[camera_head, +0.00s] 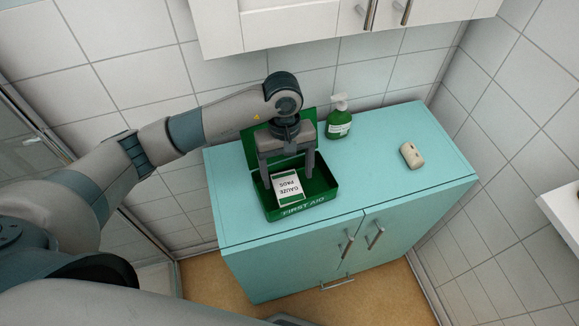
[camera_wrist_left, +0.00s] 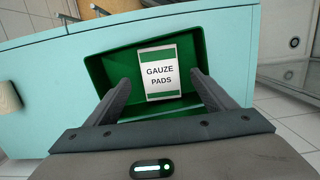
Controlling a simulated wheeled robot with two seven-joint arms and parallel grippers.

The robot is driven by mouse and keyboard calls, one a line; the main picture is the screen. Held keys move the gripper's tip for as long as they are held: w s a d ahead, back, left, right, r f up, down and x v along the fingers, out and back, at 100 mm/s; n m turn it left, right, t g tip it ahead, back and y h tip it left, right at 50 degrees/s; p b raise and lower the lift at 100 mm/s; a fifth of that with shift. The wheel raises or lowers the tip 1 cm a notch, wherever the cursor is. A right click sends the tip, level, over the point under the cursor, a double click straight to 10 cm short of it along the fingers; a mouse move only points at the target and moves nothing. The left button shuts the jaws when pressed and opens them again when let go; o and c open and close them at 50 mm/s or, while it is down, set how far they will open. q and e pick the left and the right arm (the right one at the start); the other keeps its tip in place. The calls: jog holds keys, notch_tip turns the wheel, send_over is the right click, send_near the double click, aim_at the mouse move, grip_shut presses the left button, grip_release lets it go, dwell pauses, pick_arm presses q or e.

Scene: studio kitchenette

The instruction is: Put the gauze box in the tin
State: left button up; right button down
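The gauze box (camera_head: 287,186), white with green bands and "GAUZE PADS" print, lies inside the green first aid tin (camera_head: 302,208). It also shows in the left wrist view (camera_wrist_left: 160,74), face up inside the tin (camera_wrist_left: 98,69). The tin stands on the teal cabinet with its lid open at the back. My left gripper (camera_head: 288,182) points down over the tin, its fingers apart. In the left wrist view the fingers (camera_wrist_left: 163,85) are spread on both sides with nothing between them touching the box. My right gripper is not in view.
A green pump bottle (camera_head: 339,123) stands behind and right of the tin. A small beige object (camera_head: 411,155) lies further right on the teal cabinet top (camera_head: 375,180). White wall cabinets (camera_head: 290,25) hang above. The cabinet top's front right is clear.

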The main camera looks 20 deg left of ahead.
pick_arm(q)
jog(key=shift+r, duration=0.1)
jog(key=shift+r+b, duration=0.8)
jog(key=shift+b, duration=0.05)
jog(key=s+d+r+b, duration=0.3)
jog(key=d+r+b, duration=0.3)
jog(key=d+r, duration=0.3)
jog(key=shift+d, duration=1.15)
